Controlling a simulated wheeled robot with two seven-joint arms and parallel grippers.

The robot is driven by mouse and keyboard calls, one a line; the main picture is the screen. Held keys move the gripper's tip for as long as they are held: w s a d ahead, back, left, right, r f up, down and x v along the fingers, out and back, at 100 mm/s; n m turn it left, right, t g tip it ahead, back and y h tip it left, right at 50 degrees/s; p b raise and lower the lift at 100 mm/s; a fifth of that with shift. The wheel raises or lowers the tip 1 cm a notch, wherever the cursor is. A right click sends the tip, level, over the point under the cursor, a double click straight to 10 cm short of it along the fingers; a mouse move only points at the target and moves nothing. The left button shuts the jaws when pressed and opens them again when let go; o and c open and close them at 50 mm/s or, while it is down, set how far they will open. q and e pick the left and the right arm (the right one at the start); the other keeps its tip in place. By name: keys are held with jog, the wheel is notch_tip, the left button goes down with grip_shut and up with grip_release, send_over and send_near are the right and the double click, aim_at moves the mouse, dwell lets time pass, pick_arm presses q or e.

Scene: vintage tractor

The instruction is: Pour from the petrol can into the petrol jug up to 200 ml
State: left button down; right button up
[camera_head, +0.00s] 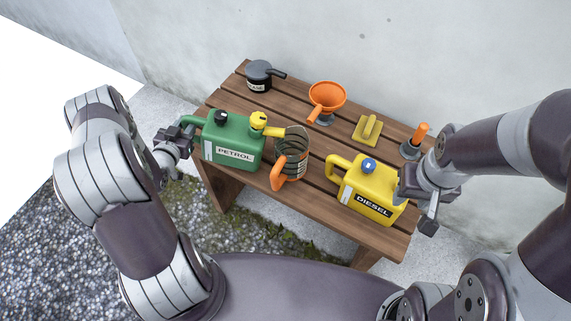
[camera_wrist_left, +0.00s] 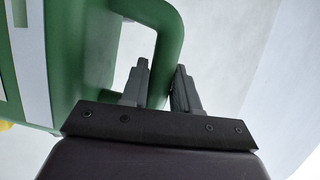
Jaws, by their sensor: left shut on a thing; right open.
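The green petrol can (camera_head: 232,140) has a "PETROL" label, a black cap and a yellow spout pointing right. It stands at the left of the wooden bench, close to upright. My left gripper (camera_head: 183,137) is shut on its handle at the left side; in the left wrist view the fingers (camera_wrist_left: 162,85) close around the green handle (camera_wrist_left: 170,40). The petrol jug (camera_head: 291,158), clear with dark markings and an orange handle, stands just right of the can, with the spout tip near its rim. The liquid level in the jug is too small to tell. My right gripper (camera_head: 430,211) is open beside the diesel can.
The yellow diesel can (camera_head: 367,188) with a blue cap stands at the bench's right front. Behind are a black-lidded pot (camera_head: 260,77), an orange funnel (camera_head: 326,97), a yellow tool (camera_head: 368,129) and an orange-handled item (camera_head: 416,141). A wall stands behind the wooden bench (camera_head: 225,97).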

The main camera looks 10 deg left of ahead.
aim_at(182, 115)
pick_arm(q)
jog(key=shift+r, duration=0.15)
jog(key=shift+r+p, duration=0.55)
jog(key=shift+r+m, duration=0.3)
jog(key=shift+r, duration=0.05)
jog(key=shift+r+m+p, duration=0.3)
jog(key=shift+r+p, duration=0.7)
jog(key=shift+p, duration=0.05)
jog(key=shift+r+m+y+p, duration=0.3)
jog(key=shift+r+y+p, duration=0.15)
jog(key=shift+r, duration=0.25)
jog(key=shift+r+p, duration=0.3)
jog(key=shift+r, duration=0.05)
jog(key=shift+d+r+p, duration=0.1)
jog(key=shift+r+p, duration=0.2)
jog(key=shift+r, duration=0.05)
dwell(1.4)
jog(key=shift+r+m, duration=0.3)
jog(key=shift+r, duration=0.05)
jog(key=shift+d+r+p, duration=0.1)
jog(key=shift+r+p, duration=0.05)
jog(key=shift+p, duration=0.2)
dwell(1.3)
